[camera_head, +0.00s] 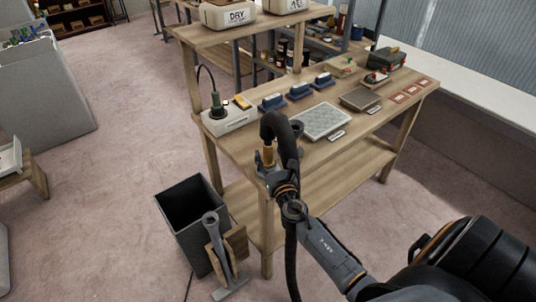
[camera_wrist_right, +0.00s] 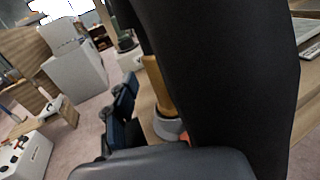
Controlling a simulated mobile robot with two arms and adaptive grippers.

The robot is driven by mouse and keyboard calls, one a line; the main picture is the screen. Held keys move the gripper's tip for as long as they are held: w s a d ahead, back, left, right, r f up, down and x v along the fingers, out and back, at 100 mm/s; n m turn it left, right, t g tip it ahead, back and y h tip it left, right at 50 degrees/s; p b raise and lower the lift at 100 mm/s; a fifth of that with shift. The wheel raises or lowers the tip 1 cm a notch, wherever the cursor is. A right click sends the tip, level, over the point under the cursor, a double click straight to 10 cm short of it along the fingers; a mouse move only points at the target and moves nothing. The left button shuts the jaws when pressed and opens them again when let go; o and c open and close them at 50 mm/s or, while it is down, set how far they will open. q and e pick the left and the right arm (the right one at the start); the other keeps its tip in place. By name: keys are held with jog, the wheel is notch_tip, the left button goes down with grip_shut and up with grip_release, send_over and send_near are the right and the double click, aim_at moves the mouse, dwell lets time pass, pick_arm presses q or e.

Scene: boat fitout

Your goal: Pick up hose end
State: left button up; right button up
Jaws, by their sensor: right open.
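The black hose (camera_head: 290,250) rises from below, arcs over at the bench's front left corner and turns down to a brass-coloured hose end (camera_head: 269,154). My right gripper (camera_head: 272,178) is at this end, just below the arc, with its jaws open. In the right wrist view the hose (camera_wrist_right: 225,80) fills the middle, very close. The brass hose end (camera_wrist_right: 160,90) with a grey collar (camera_wrist_right: 168,126) shows left of it, beside a dark finger. I cannot tell whether the fingers touch it. My left gripper is not in view.
The wooden workbench (camera_head: 345,158) carries a grey mesh panel (camera_head: 326,121), blue blocks (camera_head: 299,91) and a white box (camera_head: 229,118) with a green-topped item. A black bin (camera_head: 184,210) and a grey T-shaped tool (camera_head: 219,250) stand by its left end. Floor at left is open.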

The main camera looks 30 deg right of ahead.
aim_at(270, 153)
jog(key=x, duration=0.3)
jog(key=shift+d+f, duration=0.1)
jog(key=shift+f, duration=0.1)
jog(key=shift+c, duration=0.8)
grip_shut()
jog(key=shift+r, duration=0.2)
